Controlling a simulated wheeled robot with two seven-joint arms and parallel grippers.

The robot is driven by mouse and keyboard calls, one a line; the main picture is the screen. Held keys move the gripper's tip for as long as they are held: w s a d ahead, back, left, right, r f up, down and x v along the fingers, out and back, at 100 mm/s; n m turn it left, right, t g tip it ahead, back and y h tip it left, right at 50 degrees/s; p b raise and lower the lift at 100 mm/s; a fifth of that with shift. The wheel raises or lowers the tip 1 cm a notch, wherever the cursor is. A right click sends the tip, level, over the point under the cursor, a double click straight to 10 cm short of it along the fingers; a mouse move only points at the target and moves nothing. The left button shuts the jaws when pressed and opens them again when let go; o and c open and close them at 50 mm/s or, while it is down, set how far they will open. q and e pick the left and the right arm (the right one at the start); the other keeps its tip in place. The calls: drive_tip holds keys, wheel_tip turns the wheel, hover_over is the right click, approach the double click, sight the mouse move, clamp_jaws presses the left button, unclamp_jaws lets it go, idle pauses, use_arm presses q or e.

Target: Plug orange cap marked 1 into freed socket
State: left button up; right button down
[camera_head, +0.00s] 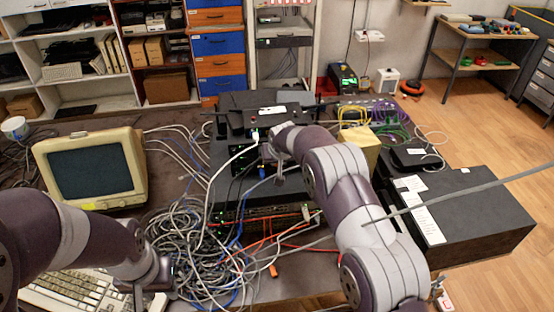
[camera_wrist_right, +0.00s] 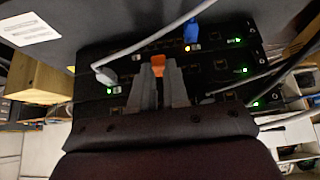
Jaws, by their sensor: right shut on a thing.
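In the right wrist view, my right gripper (camera_wrist_right: 158,82) is shut on an orange cap (camera_wrist_right: 157,63) between its fingertips. The cap is in front of the port rows of a black network device (camera_wrist_right: 145,49). Whether it touches a socket, and any mark on it, cannot be told. In the head view my right gripper (camera_head: 272,157) is at the stacked devices, its fingertips mostly hidden by my arm. My left gripper (camera_head: 152,284) is low at the left, over the keyboard's right end; its finger opening is unclear. I cannot tell which socket is the freed one.
A blue plug (camera_wrist_right: 191,34) and a grey cable plug (camera_wrist_right: 104,75) sit close around the cap. Tangled grey cables (camera_head: 200,245) cover the table's middle. An orange connector (camera_head: 273,270) lies near the front. A monitor (camera_head: 90,168) stands left, a black box (camera_head: 470,215) right.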

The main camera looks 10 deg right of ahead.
drive_tip(key=shift+w, duration=0.3)
drive_tip(key=c, duration=1)
unclamp_jaws()
drive_tip(key=shift+c, duration=0.2)
drive_tip(key=b+v, duration=0.3)
drive_tip(key=v, duration=0.9)
drive_tip(key=shift+r, duration=0.35)
